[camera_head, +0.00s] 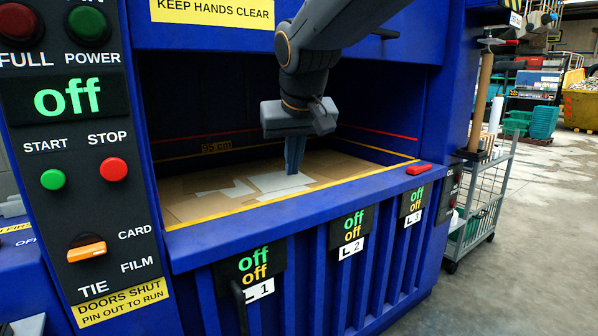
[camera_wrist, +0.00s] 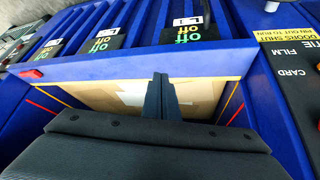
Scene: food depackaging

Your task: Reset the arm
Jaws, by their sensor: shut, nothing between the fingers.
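My gripper (camera_head: 293,170) points down inside the open chamber of a blue machine, a little above flattened cardboard (camera_head: 190,208). Its fingers are together with nothing between them. In the wrist view my gripper (camera_wrist: 160,80) shows as two dark fingers side by side, in front of the cardboard (camera_wrist: 100,97) and the blue front edge. My arm (camera_head: 315,50) reaches in from the top of the chamber opening. Whether the fingertips touch the cardboard cannot be told.
The blue front wall (camera_head: 320,270) carries several "off" displays. A red item (camera_head: 418,169) lies on its rim. At left stands a control panel (camera_head: 85,190) with buttons and an orange knob. A wire trolley (camera_head: 478,205) stands at right. Floor (camera_head: 540,240) beyond it is clear.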

